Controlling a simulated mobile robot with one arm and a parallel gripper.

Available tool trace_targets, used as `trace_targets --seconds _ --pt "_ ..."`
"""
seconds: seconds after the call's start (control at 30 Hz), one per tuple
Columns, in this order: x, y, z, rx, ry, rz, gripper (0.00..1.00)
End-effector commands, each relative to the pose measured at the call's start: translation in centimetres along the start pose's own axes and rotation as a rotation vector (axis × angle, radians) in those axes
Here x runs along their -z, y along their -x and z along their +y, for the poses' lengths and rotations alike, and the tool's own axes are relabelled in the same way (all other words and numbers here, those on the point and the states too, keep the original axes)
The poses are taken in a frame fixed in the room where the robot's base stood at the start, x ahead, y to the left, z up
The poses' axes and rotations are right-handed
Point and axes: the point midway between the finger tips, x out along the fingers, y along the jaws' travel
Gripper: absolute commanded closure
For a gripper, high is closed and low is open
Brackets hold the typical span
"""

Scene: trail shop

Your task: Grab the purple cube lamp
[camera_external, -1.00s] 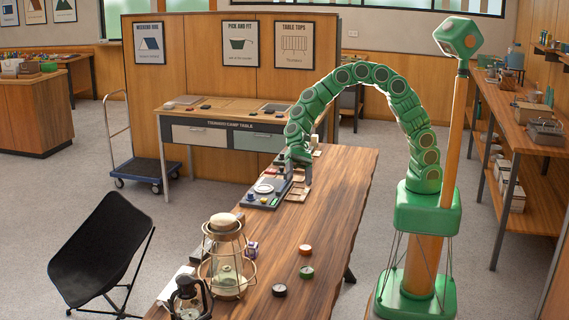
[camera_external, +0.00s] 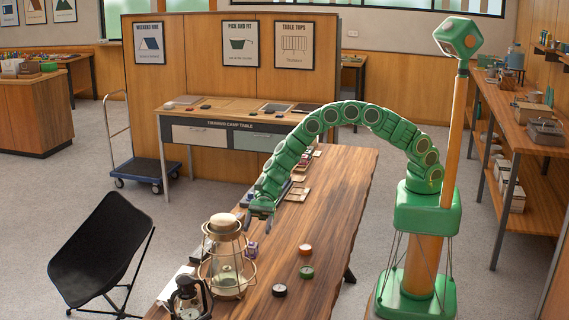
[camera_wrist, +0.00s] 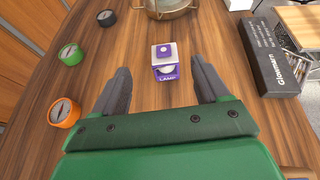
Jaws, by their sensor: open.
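The purple cube lamp (camera_wrist: 166,62) is a small purple and white box marked "LAMP". It sits on the wooden table, ahead of and between my open fingers in the wrist view. In the external view the lamp (camera_external: 252,249) shows just right of the large brass lantern. My gripper (camera_wrist: 159,88) is open and empty, with the lamp just beyond the fingertips. In the external view my gripper (camera_external: 258,222) hangs over the table, behind the lamp and pointing down toward it.
The brass lantern (camera_external: 228,272) stands close beside the lamp, with a small black lantern (camera_external: 188,299) in front. A black Glowmarn box (camera_wrist: 267,62) lies right of the lamp in the wrist view. Orange (camera_wrist: 64,112), green (camera_wrist: 70,54) and black (camera_wrist: 106,18) compasses lie to the left.

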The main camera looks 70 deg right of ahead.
Motion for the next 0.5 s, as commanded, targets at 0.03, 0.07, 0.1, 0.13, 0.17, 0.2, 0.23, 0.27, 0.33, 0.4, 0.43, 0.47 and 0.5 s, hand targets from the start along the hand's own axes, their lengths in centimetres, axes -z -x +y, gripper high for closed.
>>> trace_targets --seconds 0.03,0.07,0.1,0.13,0.17,0.2,0.23,0.27,0.33,0.4,0.43,0.47,0.5 --pt "0.5 -0.4 -0.2 0.004 -0.013 0.001 0.26" --pt "0.7 -0.6 -0.3 0.007 -0.020 0.000 0.26" --pt "0.8 -0.7 -0.4 0.011 -0.026 -0.001 0.26" --pt "0.9 -0.8 -0.5 0.013 -0.030 -0.001 0.26" --pt "0.9 -0.9 -0.5 0.014 -0.033 -0.002 0.26" --pt "1.0 -1.1 -0.6 0.016 -0.034 -0.002 0.26" --pt "1.0 -1.3 -0.6 0.016 -0.035 -0.002 0.26" --pt "1.0 -1.5 -0.6 0.016 -0.035 -0.002 0.26" --pt "1.0 -2.1 -0.6 0.016 -0.034 -0.001 0.26" --pt "1.0 -2.7 -0.7 0.017 -0.033 -0.001 0.26" --pt "1.0 -3.0 -0.7 0.017 -0.033 -0.002 0.26" --pt "1.0 -3.2 -0.7 0.017 -0.033 -0.002 0.26" --pt "1.0 -3.4 -0.7 0.017 -0.033 -0.002 0.26"
